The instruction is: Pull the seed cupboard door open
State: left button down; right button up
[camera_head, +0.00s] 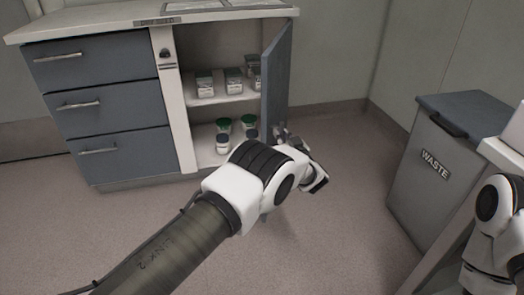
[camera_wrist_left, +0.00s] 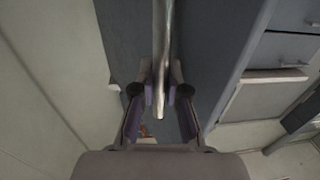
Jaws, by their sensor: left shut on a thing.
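The seed cupboard door (camera_head: 277,72) is a blue-grey panel, swung wide open on the right side of the cupboard (camera_head: 215,42). My left gripper (camera_head: 282,133) is at the lower part of the door, partly hidden by its own wrist. In the left wrist view, my left gripper (camera_wrist_left: 160,92) is shut on the door's metal bar handle (camera_wrist_left: 161,40), with one finger on each side. The door's grey face (camera_wrist_left: 211,45) lies behind the handle. My right arm shows at the right edge, but its gripper is out of view.
Grey drawers (camera_head: 105,60) are at left. A grey waste bin (camera_head: 425,185) stands at right. The floor (camera_head: 330,215) between is clear.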

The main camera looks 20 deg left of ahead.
pick_arm(q)
jog(key=shift+w+d+n+g+y+b, duration=0.2)
jog(key=shift+d+n+g+y+b, duration=0.1)
jog(key=shift+d, duration=0.6)
jog(key=shift+w+d+n+g+y+b, duration=0.2)
jog(key=shift+d+g, duration=0.1)
jog(key=shift+d, duration=0.55)
jog(key=c, duration=1.2)
grip_release()
jog(key=shift+s, duration=0.15)
